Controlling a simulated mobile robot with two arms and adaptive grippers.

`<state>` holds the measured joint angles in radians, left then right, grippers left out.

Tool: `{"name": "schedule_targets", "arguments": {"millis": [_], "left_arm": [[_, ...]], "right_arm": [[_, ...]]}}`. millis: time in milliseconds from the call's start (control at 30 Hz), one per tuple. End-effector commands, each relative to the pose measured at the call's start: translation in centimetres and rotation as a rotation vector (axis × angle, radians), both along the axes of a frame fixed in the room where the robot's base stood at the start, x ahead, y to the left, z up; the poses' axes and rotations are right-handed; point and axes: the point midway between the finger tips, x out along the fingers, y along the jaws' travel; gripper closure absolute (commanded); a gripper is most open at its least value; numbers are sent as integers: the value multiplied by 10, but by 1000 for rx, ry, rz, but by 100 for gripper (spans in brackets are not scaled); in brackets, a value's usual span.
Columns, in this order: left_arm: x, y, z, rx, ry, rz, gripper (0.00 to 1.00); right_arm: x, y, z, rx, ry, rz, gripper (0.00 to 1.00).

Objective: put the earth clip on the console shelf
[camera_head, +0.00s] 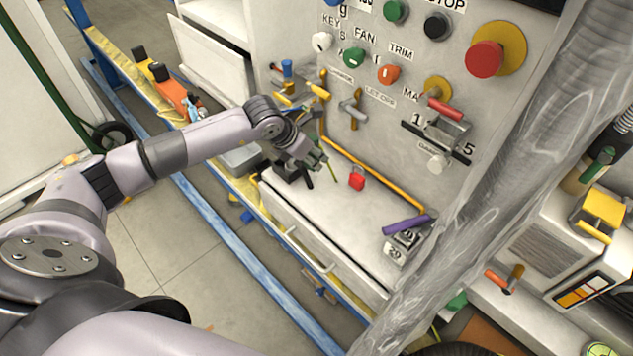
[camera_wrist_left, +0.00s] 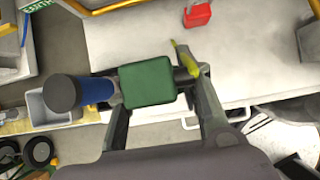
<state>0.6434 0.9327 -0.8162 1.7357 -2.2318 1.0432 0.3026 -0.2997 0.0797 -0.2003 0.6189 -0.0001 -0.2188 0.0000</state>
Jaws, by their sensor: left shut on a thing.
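The earth clip appears as a green block (camera_wrist_left: 148,85) with a dark stub and a yellow-green tip (camera_wrist_left: 183,59) in the left wrist view. My left gripper (camera_head: 312,162) is shut on it, with the fingers (camera_wrist_left: 166,104) on either side of the block. In the head view, the thin yellow-green tip (camera_head: 332,172) shows beside the fingers. The console shelf (camera_head: 325,215) is the pale ledge below the panel; it also shows in the wrist view (camera_wrist_left: 240,62). The gripper is over the shelf's left end. I cannot tell whether the clip touches it. My right gripper is not in view.
A red padlock (camera_head: 356,180) is near the shelf's back. A purple-handled block (camera_head: 408,228) stands at the shelf's right end. A yellow rail (camera_head: 375,172) runs along the panel. A blue cylinder (camera_wrist_left: 62,92) appears left of the clip. The shelf's middle is clear.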

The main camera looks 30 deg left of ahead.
Motion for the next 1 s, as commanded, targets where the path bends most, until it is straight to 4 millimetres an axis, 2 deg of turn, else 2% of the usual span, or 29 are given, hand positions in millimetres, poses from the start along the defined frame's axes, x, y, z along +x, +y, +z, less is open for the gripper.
{"name": "schedule_targets", "arguments": {"millis": [100, 200, 433, 600, 733, 1000], "left_arm": [[-1, 0, -31, -1, 5, 1, 96], [0, 0, -51, 0, 3, 0, 96], [0, -1, -72, -2, 2, 0, 96], [0, -1, -99, -2, 3, 1, 96], [0, 0, -109, 0, 0, -1, 96], [0, 0, -111, -1, -1, -1, 96]], "right_arm": [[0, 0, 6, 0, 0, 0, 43], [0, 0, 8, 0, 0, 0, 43], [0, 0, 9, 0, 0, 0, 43], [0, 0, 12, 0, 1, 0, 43], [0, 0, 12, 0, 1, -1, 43], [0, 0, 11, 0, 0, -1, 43]]}}
